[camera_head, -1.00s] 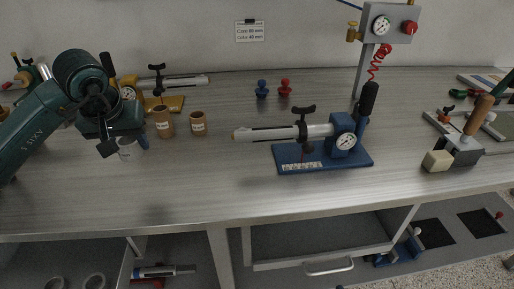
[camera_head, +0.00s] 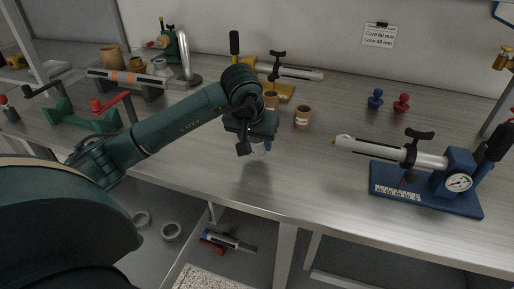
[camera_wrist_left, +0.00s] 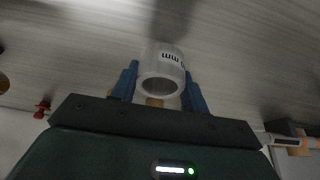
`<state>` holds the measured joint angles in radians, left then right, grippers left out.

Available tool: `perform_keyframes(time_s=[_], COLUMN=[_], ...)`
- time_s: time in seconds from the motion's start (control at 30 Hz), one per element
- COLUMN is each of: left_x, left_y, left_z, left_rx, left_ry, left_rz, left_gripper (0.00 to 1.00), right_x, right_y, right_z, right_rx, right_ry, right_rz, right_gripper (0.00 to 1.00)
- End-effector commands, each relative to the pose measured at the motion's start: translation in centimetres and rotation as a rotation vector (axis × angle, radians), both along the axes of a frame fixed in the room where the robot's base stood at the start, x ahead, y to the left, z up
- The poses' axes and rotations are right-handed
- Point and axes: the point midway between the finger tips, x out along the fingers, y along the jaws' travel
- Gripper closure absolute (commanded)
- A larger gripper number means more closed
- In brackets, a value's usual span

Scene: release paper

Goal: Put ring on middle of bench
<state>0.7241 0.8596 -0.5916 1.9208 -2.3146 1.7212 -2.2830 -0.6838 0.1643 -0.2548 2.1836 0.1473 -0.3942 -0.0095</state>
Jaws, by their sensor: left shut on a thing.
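A pale grey ring (camera_wrist_left: 166,58) with black lettering ending in "mm" sits between the blue fingers of my left gripper (camera_wrist_left: 161,88) in the left wrist view. The gripper is shut on it. In the head view the ring (camera_head: 258,150) shows small and partly hidden below my left gripper (camera_head: 254,143). It appears held above the bench (camera_head: 335,195), with a dark shadow on the metal top beneath. My right gripper is in neither view now.
A blue gauge tool (camera_head: 425,190) lies to the right, and blue (camera_head: 375,99) and red (camera_head: 401,103) pegs stand farther back. Bare bench top lies between my gripper and the blue tool. Loose rings (camera_head: 172,232) lie on the lower shelf.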

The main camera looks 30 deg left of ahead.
Motion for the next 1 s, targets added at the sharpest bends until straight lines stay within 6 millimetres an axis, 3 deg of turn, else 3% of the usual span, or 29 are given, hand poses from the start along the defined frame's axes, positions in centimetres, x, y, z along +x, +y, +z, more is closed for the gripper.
perform_keyframes(time_s=[0.17,0.57,0.6,0.83,1.0], left_x=[0.0,0.0,0.0,0.0,0.0], left_y=[0.0,0.0,0.0,0.0,0.0], left_z=[-2.4,-3.0,-2.9,-2.9,-2.9], left_rx=[0.000,0.001,0.001,0.001,0.001], left_ry=[0.002,0.000,0.000,0.001,0.001], left_rz=[-0.001,-0.001,-0.001,-0.001,-0.001], left_gripper=[0.78,0.78,0.53,0.35,0.33], right_x=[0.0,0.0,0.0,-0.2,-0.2], right_y=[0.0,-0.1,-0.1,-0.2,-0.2], right_z=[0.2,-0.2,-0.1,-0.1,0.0], right_rx=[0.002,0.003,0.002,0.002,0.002], right_ry=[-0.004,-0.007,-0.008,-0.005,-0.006], right_rz=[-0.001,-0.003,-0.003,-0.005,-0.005], right_gripper=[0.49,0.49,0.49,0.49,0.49])
